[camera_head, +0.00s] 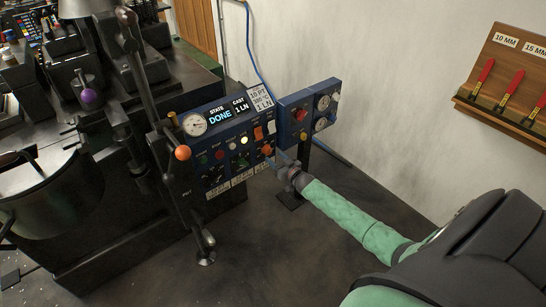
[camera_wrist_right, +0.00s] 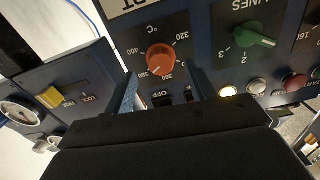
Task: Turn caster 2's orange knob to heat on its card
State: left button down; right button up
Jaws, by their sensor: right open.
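The orange knob (camera_head: 267,149) is on the blue control panel (camera_head: 212,146). In the right wrist view the orange knob (camera_wrist_right: 160,55) sits inside a °C scale, its pale mark toward the lower left; the exact setting is hard to read. The card (camera_head: 262,98) above the panel reads 10 PT, a °C value that looks like 350, and 1 LN. My right gripper (camera_head: 281,162) is at the panel just below the knob. In its wrist view the open fingers (camera_wrist_right: 166,90) point at the knob, one to each side, apart from it. My left gripper is not in view.
A green LINES knob (camera_wrist_right: 255,38), a lit white button (camera_wrist_right: 228,91) and a black OFF switch (camera_wrist_right: 162,99) are close by. A second blue box (camera_head: 294,114) with gauges adjoins the panel. A lever with an orange ball (camera_head: 183,153) stands left. The floor in front is clear.

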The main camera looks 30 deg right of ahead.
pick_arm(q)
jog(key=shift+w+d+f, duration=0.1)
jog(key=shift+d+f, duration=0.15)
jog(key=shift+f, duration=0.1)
pick_arm(e)
jog(key=shift+s+d, duration=0.2)
jog(key=shift+s, duration=2)
